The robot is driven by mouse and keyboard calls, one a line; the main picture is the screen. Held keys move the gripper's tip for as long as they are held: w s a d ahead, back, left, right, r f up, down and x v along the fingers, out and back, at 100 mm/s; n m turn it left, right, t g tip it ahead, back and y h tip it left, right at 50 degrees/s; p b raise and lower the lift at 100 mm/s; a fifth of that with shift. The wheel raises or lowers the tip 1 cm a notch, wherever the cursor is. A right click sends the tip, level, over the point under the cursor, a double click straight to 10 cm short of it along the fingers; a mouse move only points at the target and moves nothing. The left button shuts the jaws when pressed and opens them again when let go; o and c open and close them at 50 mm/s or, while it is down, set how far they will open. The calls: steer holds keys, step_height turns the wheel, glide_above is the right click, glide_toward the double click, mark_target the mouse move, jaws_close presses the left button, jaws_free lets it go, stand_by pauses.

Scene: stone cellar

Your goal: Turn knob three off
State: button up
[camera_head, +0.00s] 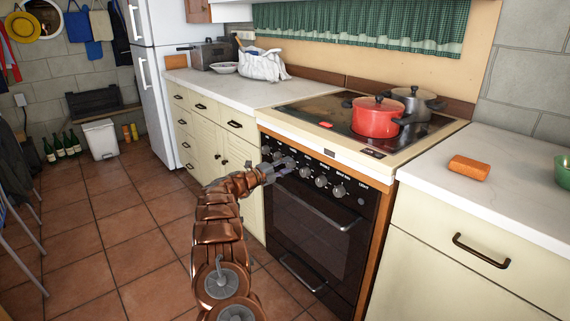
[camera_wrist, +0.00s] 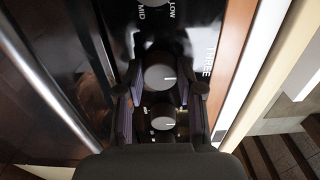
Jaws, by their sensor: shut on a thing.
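The row of stove knobs runs along the black front panel of the cooker. In the wrist view, knob three (camera_wrist: 158,77) is a round grey knob beside the printed word THREE. A white mark on its face points right, towards that word. My gripper (camera_wrist: 161,82) has one finger on each side of this knob and is shut on it. In the head view, my gripper (camera_head: 279,167) reaches the panel from the left and partly hides the knobs there.
Another knob (camera_wrist: 163,118) shows below knob three in the wrist view. More knobs (camera_head: 321,181) lie to the right in the head view, above the oven door handle (camera_head: 320,207). A red pot (camera_head: 376,118) and a grey pot (camera_head: 414,101) stand on the hob.

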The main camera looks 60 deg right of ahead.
steer(key=shift+n, duration=0.3)
steer(key=shift+w, duration=0.1)
steer(key=o, duration=1.2)
steer(key=shift+c, duration=0.2)
steer(key=shift+a, duration=0.1)
steer(key=v, duration=1.1)
steer(key=shift+a, duration=0.4)
